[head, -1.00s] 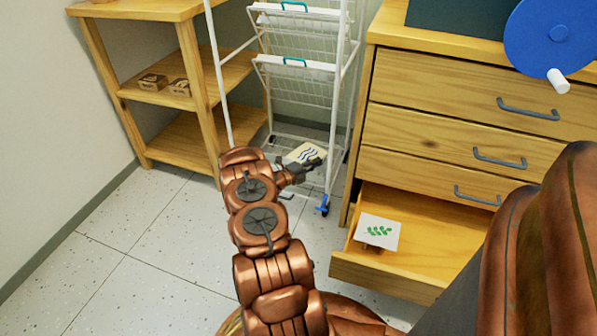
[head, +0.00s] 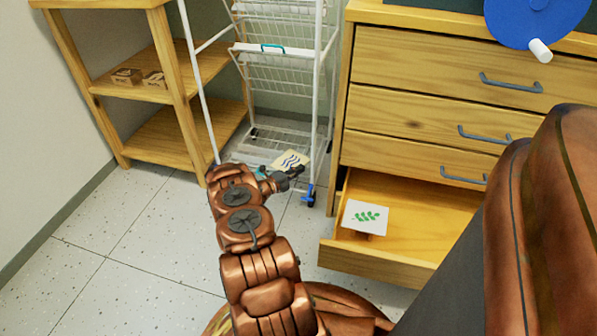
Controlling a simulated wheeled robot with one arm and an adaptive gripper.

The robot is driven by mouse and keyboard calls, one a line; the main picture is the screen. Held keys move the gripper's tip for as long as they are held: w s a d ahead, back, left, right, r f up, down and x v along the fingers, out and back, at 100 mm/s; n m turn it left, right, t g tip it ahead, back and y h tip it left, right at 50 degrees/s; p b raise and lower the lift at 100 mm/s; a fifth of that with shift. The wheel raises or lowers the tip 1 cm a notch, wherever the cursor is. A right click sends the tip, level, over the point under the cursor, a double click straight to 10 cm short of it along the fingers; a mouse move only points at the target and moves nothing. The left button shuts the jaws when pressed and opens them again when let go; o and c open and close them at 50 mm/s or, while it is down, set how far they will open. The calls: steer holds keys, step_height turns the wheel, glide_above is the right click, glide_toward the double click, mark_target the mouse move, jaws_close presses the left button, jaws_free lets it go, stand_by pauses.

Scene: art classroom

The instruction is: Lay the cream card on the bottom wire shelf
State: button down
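The cream card (head: 290,159) with dark blue wavy lines shows just beyond my gripper (head: 293,172), at the lower part of the white wire rack. My gripper is small and dark here; its fingertips meet the card's near edge and it appears shut on it. The bottom wire shelf (head: 248,150) is low between the rack's legs, partly hidden by my arm and the card. The card appears over the shelf's right front part. I cannot tell whether it touches the wires.
Right of the rack stands a wooden drawer chest (head: 430,95) with its bottom drawer (head: 430,225) pulled out. A white card with a green leaf sprig (head: 366,217) is in that drawer. A wooden shelf unit (head: 165,130) stands left. A blue caster (head: 308,195) is at the rack's front right foot.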

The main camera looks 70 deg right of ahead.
steer(key=shift+f, duration=0.1)
steer(key=c, duration=1.8)
jaws_free()
steer(key=shift+c, duration=0.2)
steer(key=o, duration=0.5)
steer(key=shift+w+a+r, duration=0.1)
steer(key=shift+a+r, duration=0.05)
steer(key=shift+r, duration=0.05)
steer(key=p+v, duration=0.4)
steer(key=v, duration=0.7)
steer(key=shift+w+a+p, duration=0.15)
steer(key=shift+a+p, duration=0.15)
steer(key=shift+p, duration=0.1)
